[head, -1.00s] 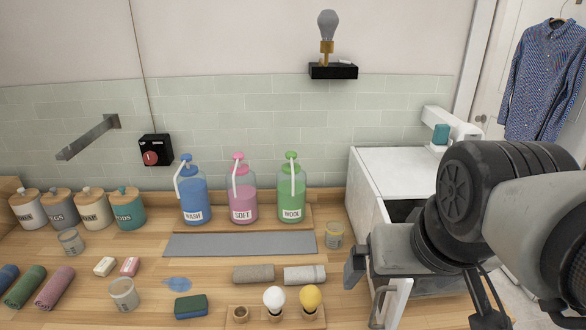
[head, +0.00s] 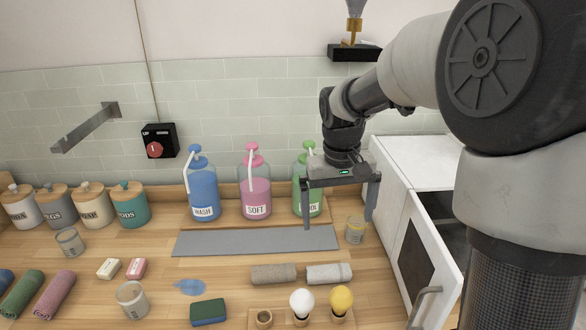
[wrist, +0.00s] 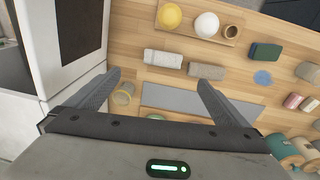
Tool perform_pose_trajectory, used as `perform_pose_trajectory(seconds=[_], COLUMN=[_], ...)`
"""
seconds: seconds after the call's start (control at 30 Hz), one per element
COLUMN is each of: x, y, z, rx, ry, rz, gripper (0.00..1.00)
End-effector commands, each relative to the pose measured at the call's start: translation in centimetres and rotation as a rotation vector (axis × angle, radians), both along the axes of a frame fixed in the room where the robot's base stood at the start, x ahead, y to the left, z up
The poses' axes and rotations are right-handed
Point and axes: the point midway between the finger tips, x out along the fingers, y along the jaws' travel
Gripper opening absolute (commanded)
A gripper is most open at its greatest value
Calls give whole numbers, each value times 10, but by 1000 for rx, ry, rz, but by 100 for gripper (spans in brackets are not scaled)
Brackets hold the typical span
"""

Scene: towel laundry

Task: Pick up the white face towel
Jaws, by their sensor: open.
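The white face towel (head: 329,274) is a pale roll lying on the wooden counter, right beside a beige-grey roll (head: 273,274). In the wrist view the white towel (wrist: 163,58) lies just beyond my fingertips, with the beige-grey roll (wrist: 206,71) to its right. My gripper (head: 338,220) is open and empty, fingers pointing down, above the back of the counter and in front of the green bottle. In the wrist view my gripper (wrist: 159,79) shows both fingers spread wide, apart from the towel.
A grey mat (head: 255,241) lies behind the rolls. A glass jar (head: 355,229) stands near my right finger. White and yellow bulbs (head: 341,300) stand in front of the towel. The white machine's door (head: 428,255) hangs open at right. Blue and pink bottles (head: 256,195) stand behind.

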Motion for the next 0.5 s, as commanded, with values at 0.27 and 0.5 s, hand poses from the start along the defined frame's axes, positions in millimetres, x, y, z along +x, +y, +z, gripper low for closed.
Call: perform_pose_trajectory(seconds=[0.27, 0.5], x=[38, 38], y=[1, 1], z=[-58, -96], rx=[54, 58], ry=[78, 87], rz=[-11, -10], gripper=[100, 100])
